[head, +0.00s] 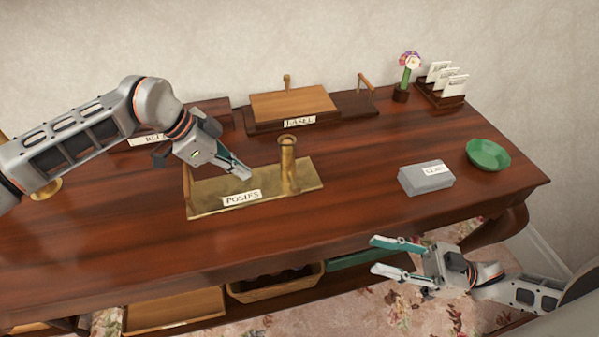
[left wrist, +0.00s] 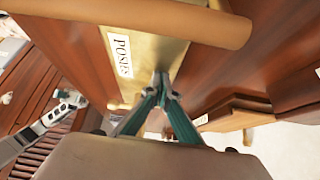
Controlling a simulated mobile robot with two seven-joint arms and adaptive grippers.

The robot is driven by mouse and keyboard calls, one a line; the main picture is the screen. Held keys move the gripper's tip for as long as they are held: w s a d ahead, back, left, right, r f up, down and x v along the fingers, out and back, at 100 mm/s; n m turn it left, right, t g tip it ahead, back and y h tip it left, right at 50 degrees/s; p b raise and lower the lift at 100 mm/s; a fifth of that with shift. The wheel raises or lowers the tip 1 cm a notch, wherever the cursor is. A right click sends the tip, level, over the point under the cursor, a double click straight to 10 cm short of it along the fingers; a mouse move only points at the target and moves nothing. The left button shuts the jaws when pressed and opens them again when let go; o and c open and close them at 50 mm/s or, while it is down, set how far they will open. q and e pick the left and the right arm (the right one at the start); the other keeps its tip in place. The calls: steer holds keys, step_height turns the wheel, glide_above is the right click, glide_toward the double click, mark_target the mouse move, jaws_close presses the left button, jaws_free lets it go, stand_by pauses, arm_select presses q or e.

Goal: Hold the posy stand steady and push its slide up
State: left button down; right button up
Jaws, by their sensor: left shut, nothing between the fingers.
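The posy stand is a brass base plate (head: 262,202) with a "POSIES" label, lying on the wooden table. A brass tube (head: 287,160) with a flared rim stands upright near its right end. A thin tan post (head: 187,184) stands at its left end. I cannot tell which part is the slide. My left gripper (head: 247,174) is shut and empty above the plate, left of the tube. In the left wrist view its fingertips (left wrist: 160,78) point toward the plate (left wrist: 150,62), and a tan bar (left wrist: 150,18) crosses close above. My right gripper (head: 374,255) is open and empty, off the table's front edge.
A grey labelled box (head: 426,178) and a green dish (head: 488,154) stand on the right. An easel block (head: 293,104), a flower in a small pot (head: 403,92) and a card rack (head: 440,95) are behind. Table is clear between the stand and grey box.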

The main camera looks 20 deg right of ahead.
steer(key=w+d+r+n+g, duration=0.2)
steer(key=r+n+g, duration=0.35)
steer(key=r, duration=0.55)
steer(key=w+d+r+n+g, duration=0.25)
steer(key=r+n+g, duration=0.35)
steer(key=r, duration=0.5)
steer(key=n+t+h, duration=0.3)
steer(key=n+h, duration=0.9)
steer(key=h, duration=0.1)
glide_toward(295, 180)
steer(key=shift+m, duration=0.25)
steer(key=x, duration=0.8)
steer(key=shift+w+f, duration=0.25)
steer(key=shift+f, duration=0.25)
steer(key=shift+c, duration=0.5)
